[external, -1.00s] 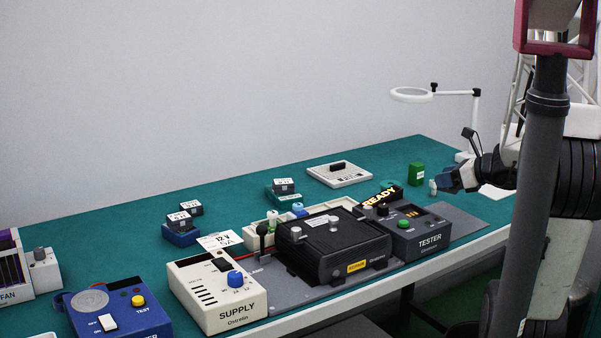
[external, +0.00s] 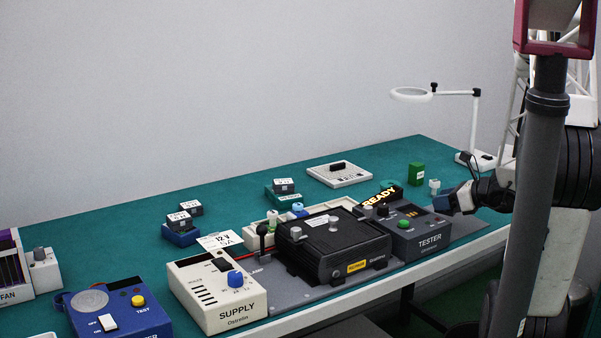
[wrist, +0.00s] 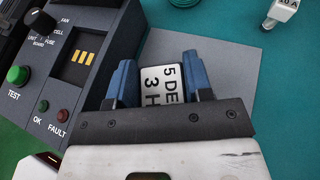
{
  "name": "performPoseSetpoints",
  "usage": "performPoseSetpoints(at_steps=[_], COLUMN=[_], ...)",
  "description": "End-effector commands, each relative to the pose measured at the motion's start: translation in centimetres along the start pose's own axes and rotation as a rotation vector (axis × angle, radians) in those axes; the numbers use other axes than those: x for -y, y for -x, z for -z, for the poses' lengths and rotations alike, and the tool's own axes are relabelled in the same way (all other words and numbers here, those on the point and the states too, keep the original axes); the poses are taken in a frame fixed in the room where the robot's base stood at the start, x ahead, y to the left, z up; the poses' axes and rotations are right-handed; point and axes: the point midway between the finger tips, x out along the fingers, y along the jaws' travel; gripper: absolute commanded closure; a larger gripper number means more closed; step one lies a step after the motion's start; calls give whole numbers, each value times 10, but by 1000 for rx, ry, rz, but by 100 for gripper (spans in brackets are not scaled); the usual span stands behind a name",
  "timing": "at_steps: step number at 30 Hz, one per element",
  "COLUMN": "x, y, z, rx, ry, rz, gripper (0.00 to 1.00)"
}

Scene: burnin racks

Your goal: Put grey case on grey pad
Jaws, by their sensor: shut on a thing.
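My gripper (wrist: 162,84) is shut on a case with a white label (wrist: 160,84), taken as the grey case; its blue fingers stand on either side of it. The label reads "5 DE" and "3 H"; little of the body shows. In the external view my gripper (external: 443,204) is low beside the tester, and the case cannot be made out. A grey pad (wrist: 215,55) lies flat on the green bench beside the tester, beyond and beneath the held case in the wrist view. I cannot tell whether the case touches it.
The tester (external: 418,229) stands close left of my gripper, with a "READY" sign (external: 379,194) behind it. A small white piece (external: 435,186) and a green block (external: 416,173) stand behind. A magnifier lamp (external: 474,120) rises at the back. The bench's front edge is near.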

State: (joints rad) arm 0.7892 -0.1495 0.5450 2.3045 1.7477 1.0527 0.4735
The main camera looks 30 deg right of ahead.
Motion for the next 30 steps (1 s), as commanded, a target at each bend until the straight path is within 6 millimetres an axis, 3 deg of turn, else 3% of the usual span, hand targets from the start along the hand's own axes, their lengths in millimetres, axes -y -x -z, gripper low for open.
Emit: performPoseSetpoints(at_steps=[12, 27, 28, 30], x=[0, 0, 0, 0], y=[-13, -15, -15, -15], z=[32, 36, 36, 36], rx=[-1, -1, -1, -1], ry=[-1, -1, -1, -1], rz=[-1, -1, 0, 0], gripper=[78, 78, 49, 38])
